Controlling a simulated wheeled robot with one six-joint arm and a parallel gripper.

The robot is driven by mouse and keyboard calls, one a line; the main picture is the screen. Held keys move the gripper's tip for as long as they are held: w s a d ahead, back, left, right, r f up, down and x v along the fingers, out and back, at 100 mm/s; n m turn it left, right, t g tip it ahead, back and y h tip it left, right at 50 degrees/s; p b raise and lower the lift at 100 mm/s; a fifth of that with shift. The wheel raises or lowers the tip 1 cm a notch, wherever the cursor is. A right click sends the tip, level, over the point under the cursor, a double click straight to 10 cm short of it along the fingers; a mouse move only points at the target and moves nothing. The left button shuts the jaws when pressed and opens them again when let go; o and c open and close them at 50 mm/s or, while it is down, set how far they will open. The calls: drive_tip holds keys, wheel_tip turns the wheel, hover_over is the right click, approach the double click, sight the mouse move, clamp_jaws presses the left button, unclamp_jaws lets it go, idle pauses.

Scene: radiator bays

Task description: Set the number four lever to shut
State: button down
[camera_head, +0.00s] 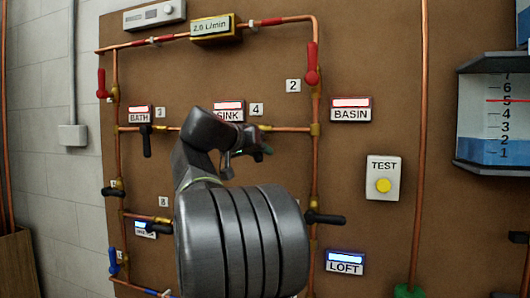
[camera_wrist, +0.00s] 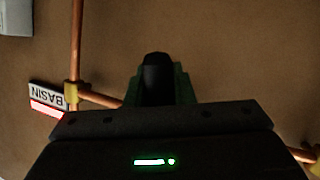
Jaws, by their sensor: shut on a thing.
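The number 4 tag (camera_head: 257,109) is on the brown board, right of the SINK sign (camera_head: 228,111) with its lit red bar. My gripper (camera_head: 254,151) is at the horizontal copper pipe just below the tag. In the wrist view my gripper (camera_wrist: 160,92) has its green-edged fingers shut on a black lever handle (camera_wrist: 155,66). Its place by the tag fits the number four lever. My arm hides this lever and its valve body in the head view, so I cannot tell its angle to the pipe.
Other levers are close by: a black one under BATH (camera_head: 146,141), a red one by tag 2 (camera_head: 312,64), and a black one (camera_head: 325,219) pointing right below. A TEST button box (camera_head: 383,178) and BASIN sign (camera_head: 350,110) are to the right. Copper pipes stand along the board.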

drive_tip(key=shift+w+a+f+m+y, duration=0.15)
drive_tip(key=shift+a+m+y, duration=0.3)
drive_tip(key=shift+m, duration=0.1)
drive_tip(key=shift+w+a+f+m+y, duration=0.1)
drive_tip(key=shift+w+a+m+y, duration=0.05)
drive_tip(key=shift+a+m+y, duration=0.3)
drive_tip(key=c, duration=1.3)
unclamp_jaws()
drive_tip(key=shift+o, duration=0.2)
drive_tip(key=shift+r, duration=0.1)
drive_tip(key=p+v, duration=0.1)
drive_tip(key=v, duration=1.2)
drive_tip(key=shift+s+a+p, duration=0.2)
drive_tip(key=shift+s+p, duration=0.1)
drive_tip(key=shift+s, duration=0.05)
